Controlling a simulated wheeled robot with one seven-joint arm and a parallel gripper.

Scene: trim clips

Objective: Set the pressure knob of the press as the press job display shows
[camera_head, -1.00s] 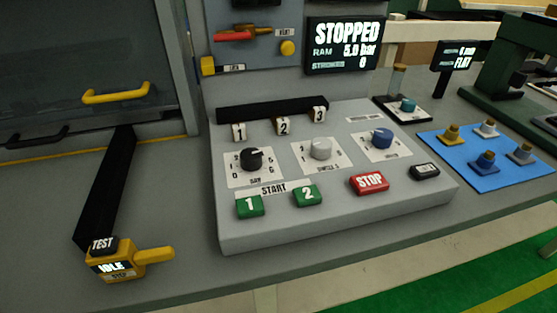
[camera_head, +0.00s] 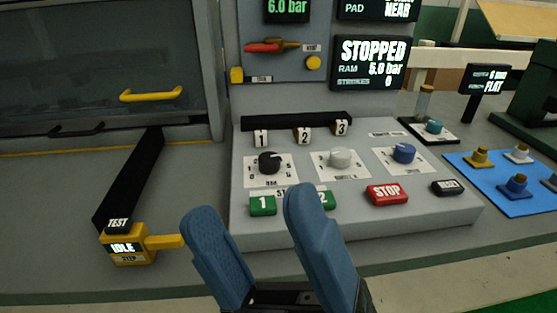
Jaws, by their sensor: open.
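The black knob (camera_head: 270,162) sits on a white dial plate on the sloped grey press panel (camera_head: 455,212); its plate seems to read BAR, and its exact setting is too small to read. A dark display (camera_head: 371,63) reads STOPPED, with a RAM value that looks like 5.0 bar. Above it, a display (camera_head: 376,9) cut by the top edge shows PAD and NEAR; its upper lines are out of view. My gripper (camera_head: 252,200) is open and empty, its blue fingers in front of the panel, below and apart from the black knob. One finger partly hides the green button 2 (camera_head: 326,198).
A grey knob (camera_head: 341,158) and a blue knob (camera_head: 403,153) stand right of the black one. Below are green button 1 (camera_head: 262,206) and a red STOP button (camera_head: 387,194). A yellow IDLE box (camera_head: 127,248) with a lever stands left. A gauge (camera_head: 287,9) reads 6.0 bar.

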